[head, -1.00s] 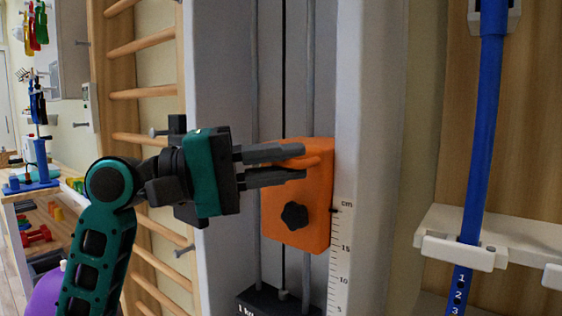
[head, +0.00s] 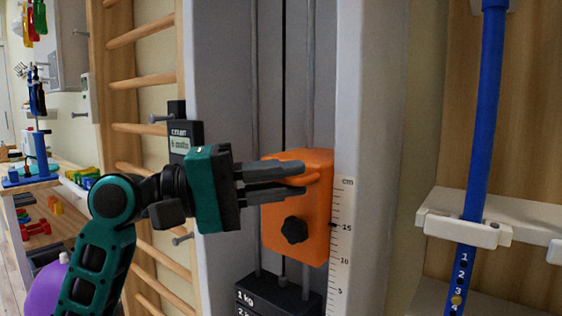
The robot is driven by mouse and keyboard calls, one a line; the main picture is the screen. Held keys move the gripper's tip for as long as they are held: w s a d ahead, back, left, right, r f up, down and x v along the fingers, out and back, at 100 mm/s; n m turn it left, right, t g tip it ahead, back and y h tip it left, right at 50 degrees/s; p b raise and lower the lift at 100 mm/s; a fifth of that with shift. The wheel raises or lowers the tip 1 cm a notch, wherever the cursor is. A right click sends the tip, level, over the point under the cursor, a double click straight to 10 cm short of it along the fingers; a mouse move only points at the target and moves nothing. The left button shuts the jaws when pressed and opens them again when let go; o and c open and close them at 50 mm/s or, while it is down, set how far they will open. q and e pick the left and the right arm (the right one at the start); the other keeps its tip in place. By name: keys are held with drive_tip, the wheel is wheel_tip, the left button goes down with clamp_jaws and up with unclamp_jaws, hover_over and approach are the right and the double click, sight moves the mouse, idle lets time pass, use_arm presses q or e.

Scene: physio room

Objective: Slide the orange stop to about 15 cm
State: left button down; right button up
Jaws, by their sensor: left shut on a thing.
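The orange stop (head: 313,226) is a block with a black knob (head: 294,230) on its front, sitting on the vertical rods of the grey column. My left gripper (head: 303,182) is shut on the raised orange grip at the upper part of the stop. The cm scale (head: 342,265) runs down the column just right of the stop. A small black pointer at the stop's right edge lies level with about the 15 mark. The part of the stop behind the fingers is hidden. My right gripper is out of view.
A black weight stack (head: 264,297) marked 1 kg is below the stop, with a gap between. Wooden wall bars (head: 143,82) and a black display (head: 180,140) are left. A blue numbered pole (head: 482,120) stands right in a white bracket (head: 466,231).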

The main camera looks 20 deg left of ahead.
use_arm(q)
drive_tip(key=c, duration=1.2)
unclamp_jaws()
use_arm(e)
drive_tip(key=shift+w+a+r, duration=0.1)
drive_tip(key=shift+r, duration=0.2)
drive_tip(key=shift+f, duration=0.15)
use_arm(q)
drive_tip(key=shift+a, duration=0.2)
drive_tip(key=v, duration=1.2)
drive_tip(key=shift+s+a, duration=0.15)
drive_tip(key=shift+a, duration=0.1)
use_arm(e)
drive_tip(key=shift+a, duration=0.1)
